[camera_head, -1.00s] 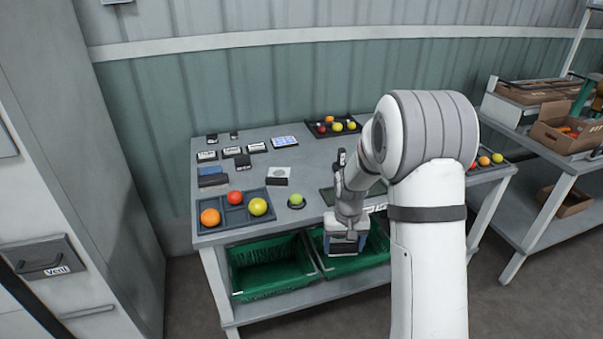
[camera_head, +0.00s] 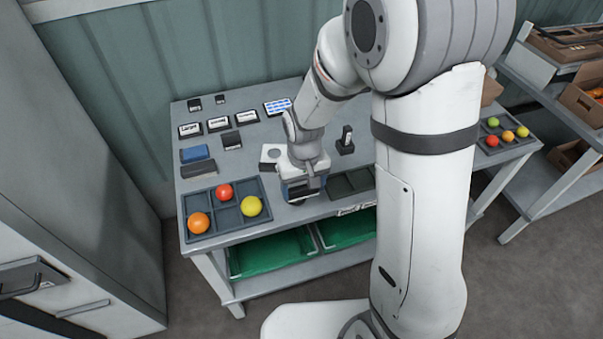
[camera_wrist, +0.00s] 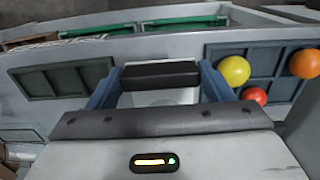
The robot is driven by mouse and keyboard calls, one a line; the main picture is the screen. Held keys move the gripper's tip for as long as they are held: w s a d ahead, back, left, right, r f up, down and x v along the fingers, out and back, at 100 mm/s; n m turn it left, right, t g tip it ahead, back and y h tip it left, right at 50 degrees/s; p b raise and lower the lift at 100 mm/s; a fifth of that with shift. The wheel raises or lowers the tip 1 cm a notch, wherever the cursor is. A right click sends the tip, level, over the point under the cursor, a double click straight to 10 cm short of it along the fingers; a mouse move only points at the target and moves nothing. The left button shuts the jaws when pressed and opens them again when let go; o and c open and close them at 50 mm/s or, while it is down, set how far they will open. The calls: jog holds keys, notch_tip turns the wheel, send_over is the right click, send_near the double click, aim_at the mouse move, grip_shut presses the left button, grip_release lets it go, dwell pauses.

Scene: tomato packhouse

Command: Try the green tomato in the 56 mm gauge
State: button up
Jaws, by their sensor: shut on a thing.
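My gripper (camera_head: 303,190) is low over the front middle of the table, just right of the tray of tomatoes, where the green tomato sat on a dark base. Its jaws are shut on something. The green tomato shows in neither view now, hidden by the gripper. In the wrist view, my gripper (camera_wrist: 160,95) has blue sides and dark bars around a pale patch. A white plate with a grey round spot (camera_head: 270,154) lies just behind my gripper, partly hidden; it may be the gauge, but no 56 mm marking is readable.
A divided tray (camera_head: 226,220) holds an orange (camera_head: 199,223), a red (camera_head: 224,191) and a yellow tomato (camera_head: 251,206). A dark upright piece (camera_head: 346,140) stands right of my gripper. An empty dark tray (camera_wrist: 62,80) is nearby. Green crates (camera_head: 270,254) sit below.

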jog(key=shift+f+b, duration=2.3)
jog(key=shift+f, duration=0.85)
jog(key=shift+f+b, duration=1.4)
jog(key=shift+f, duration=0.25)
jog(key=shift+r, duration=0.1)
jog(key=shift+r+p, duration=2.8)
jog(key=shift+r, duration=1.05)
